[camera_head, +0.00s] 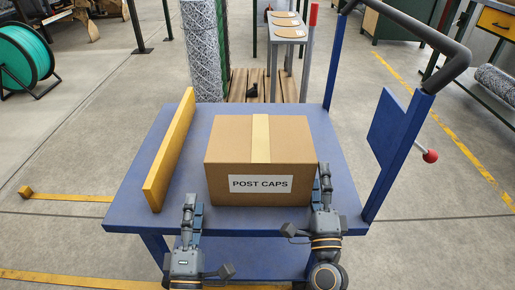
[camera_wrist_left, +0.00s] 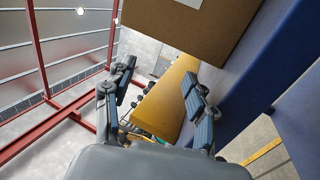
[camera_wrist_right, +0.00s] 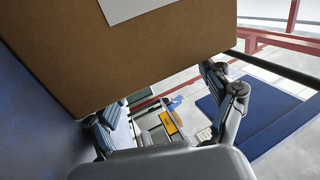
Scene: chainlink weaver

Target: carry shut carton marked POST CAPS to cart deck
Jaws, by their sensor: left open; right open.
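The shut carton marked POST CAPS (camera_head: 262,150) sits upright on the blue cart deck (camera_head: 138,203), taped along its top. Its cardboard side shows close up in the left wrist view (camera_wrist_left: 190,30) and in the right wrist view (camera_wrist_right: 130,60). My left gripper (camera_head: 193,203) is open and empty just off the carton's front left corner. My right gripper (camera_head: 323,172) is open beside the carton's right side, near its front corner; I cannot tell whether it touches. In the wrist views no carton part lies clearly between either pair of fingers.
A yellow board (camera_head: 169,152) stands on the deck left of the carton. Blue posts with a dark handle (camera_head: 417,33) and a blue panel (camera_head: 399,127) rise at the right. A wire mesh roll (camera_head: 200,50) and a wooden pallet (camera_head: 262,84) stand behind the cart.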

